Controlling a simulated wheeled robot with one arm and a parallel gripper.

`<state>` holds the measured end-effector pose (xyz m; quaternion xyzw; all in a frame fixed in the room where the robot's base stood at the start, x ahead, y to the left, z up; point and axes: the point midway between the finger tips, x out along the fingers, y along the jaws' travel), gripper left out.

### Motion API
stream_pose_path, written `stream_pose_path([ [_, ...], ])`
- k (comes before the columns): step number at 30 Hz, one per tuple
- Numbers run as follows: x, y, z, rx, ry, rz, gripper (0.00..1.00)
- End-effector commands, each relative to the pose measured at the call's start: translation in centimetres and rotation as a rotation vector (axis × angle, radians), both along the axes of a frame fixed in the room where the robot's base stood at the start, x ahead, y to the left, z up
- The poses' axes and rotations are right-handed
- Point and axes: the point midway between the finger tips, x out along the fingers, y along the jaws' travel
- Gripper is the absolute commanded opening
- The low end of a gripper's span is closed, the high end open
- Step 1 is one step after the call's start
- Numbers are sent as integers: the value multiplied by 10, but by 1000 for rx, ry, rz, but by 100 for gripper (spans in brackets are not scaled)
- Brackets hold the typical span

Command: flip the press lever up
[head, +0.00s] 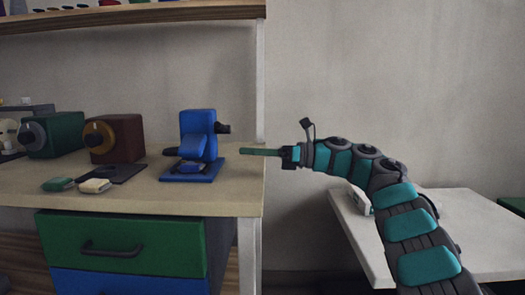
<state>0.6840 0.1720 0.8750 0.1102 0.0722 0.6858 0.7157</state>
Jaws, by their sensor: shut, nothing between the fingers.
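A blue press (197,140) stands upright on a blue base plate on the wooden desk. A short dark handle (222,128) sticks out level from the right side of its upper body; it looks like the lever. My gripper (243,151) is shut and empty, its long green fingers pointing left. The fingertips are to the right of the press and a little lower than the handle in the picture. They look apart from it, though the depth between them is hard to judge.
A brown box with an orange ring (113,140) and a green box with a grey ring (52,135) stand left on the desk (140,195). Green and cream blocks (94,185) lie near its front edge. A shelf (130,17) hangs above. A white table (470,230) stands right.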

Motion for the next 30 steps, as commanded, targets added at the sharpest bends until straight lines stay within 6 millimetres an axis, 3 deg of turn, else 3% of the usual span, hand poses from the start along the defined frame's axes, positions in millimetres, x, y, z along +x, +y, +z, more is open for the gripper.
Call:
stream_pose_path([
  [7, 1, 52, 4, -1, -2, 4, 0],
  [9, 3, 50, 18, 2, -3, 4, 0],
  [15, 9, 53, 35, 1, -2, 4, 0],
  [30, 12, 54, 41, -1, 0, 0, 0],
])
